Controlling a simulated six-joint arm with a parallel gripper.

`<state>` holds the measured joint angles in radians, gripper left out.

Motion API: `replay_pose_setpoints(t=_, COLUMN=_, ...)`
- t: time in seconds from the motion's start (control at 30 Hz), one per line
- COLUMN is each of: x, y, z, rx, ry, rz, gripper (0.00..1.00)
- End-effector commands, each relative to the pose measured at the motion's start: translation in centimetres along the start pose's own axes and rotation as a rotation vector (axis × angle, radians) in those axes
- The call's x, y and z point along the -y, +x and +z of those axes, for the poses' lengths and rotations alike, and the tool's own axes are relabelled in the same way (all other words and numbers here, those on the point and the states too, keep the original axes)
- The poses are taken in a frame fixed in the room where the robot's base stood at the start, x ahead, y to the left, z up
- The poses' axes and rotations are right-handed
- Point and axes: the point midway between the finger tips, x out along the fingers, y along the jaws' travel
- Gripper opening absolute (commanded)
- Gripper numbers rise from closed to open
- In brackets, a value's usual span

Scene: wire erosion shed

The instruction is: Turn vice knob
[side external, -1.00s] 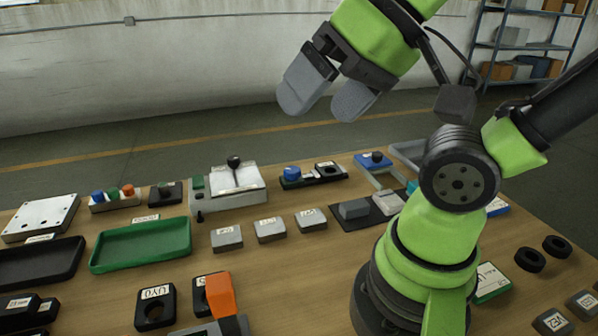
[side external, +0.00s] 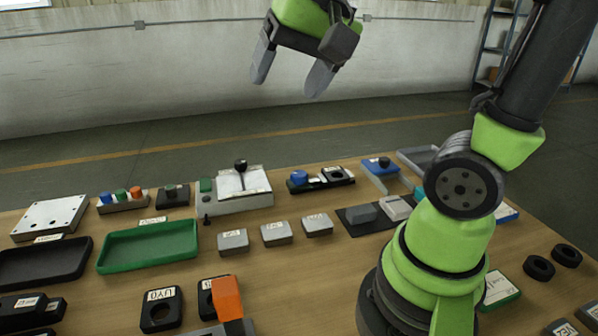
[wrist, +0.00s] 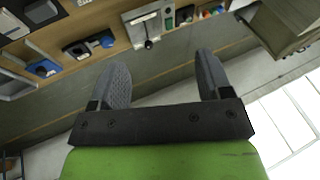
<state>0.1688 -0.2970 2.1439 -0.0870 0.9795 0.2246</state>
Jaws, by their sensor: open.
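My gripper (side external: 287,86) is open and empty, high above the back of the table, its fingers pointing down. In the wrist view both grey fingers (wrist: 162,65) are apart with nothing between them. At the back of the table a black fixture (side external: 338,176) carries a round blue knob (side external: 299,178). Right of it is a blue fixture (side external: 381,168) with a dark knob on top. I cannot tell for sure which of these is the vice. Both also show in the wrist view, as the black fixture (wrist: 78,49) and the blue fixture (wrist: 45,69), well away from the fingers.
A white machine (side external: 236,198) with a black-knobbed lever stands left of the black fixture. Several grey blocks (side external: 276,233), a green tray (side external: 150,247) and an orange-topped item (side external: 227,298) lie nearer. The air around my gripper is clear.

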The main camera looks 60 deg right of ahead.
Motion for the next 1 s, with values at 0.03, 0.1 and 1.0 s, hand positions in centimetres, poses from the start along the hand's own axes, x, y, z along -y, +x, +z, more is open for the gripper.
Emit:
replay_pose_setpoints(t=0.03, x=-0.1, y=1.2, z=-2.1, rx=0.017, ry=0.080, rz=0.044, gripper=0.72)
replay_pose_setpoints(t=0.1, x=-0.6, y=2.8, z=-4.6, rx=0.032, ry=0.186, rz=0.094, gripper=0.72)
replay_pose_setpoints(t=1.0, x=-17.7, y=22.5, z=-16.1, rx=0.093, ry=1.051, rz=0.498, gripper=0.72)
